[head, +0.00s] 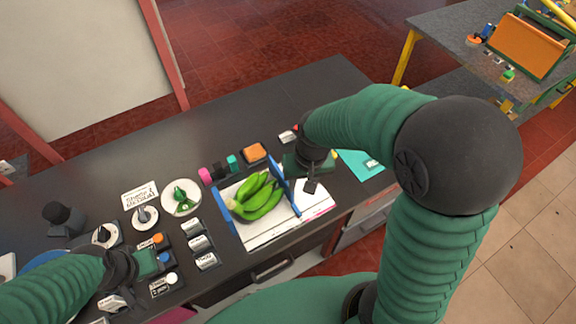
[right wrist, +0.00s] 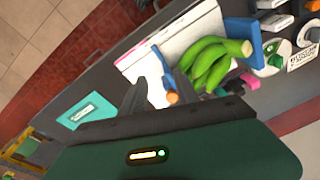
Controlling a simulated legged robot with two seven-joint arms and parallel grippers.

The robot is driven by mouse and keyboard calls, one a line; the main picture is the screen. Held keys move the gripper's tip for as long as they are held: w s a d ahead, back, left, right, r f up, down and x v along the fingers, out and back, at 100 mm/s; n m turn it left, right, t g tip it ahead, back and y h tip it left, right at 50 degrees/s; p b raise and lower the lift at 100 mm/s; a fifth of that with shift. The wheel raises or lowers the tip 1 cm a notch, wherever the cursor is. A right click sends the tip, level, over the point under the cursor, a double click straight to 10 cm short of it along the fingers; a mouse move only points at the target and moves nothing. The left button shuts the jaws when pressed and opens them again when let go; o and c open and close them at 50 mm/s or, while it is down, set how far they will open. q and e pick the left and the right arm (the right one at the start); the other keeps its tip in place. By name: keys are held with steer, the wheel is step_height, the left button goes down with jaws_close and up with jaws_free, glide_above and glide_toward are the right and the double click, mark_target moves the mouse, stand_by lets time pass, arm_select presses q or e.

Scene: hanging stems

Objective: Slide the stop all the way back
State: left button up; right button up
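A blue bar (head: 284,190) stands at the right side of a bunch of green bananas (head: 258,197) on a white board (head: 262,232). My right gripper (head: 311,186) is just right of the bar.
A second blue wall (head: 222,195) stands left of the bananas. Switches (head: 196,243), a white dial (head: 181,197) and coloured blocks (head: 232,163) crowd the counter to the left. A teal card (head: 360,165) lies right of my right gripper. The back of the counter is mostly clear.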

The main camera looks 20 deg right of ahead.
steer(key=w+d+r+m+g+y+p, duration=0.25)
steer(key=w+d+m, duration=0.2)
steer(key=w, duration=0.25)
steer(key=w+d+r+m+g+y+p, duration=0.1)
steer(key=w+d+r+m+p, duration=0.3)
steer(key=w, duration=0.3)
steer(key=shift+m, duration=0.45)
steer(key=p+x, duration=0.1)
steer(key=x, duration=0.4)
steer(key=p+x, duration=0.1)
steer(key=x, duration=0.4)
steer(key=p+x, duration=0.1)
steer(key=x, duration=0.4)
steer(key=shift+s+a+f, duration=0.1)
steer(key=shift+a, duration=0.4)
steer(key=shift+f, duration=0.35)
steer(key=shift+a, duration=0.1)
steer(key=c, duration=0.8)
jaws_close()
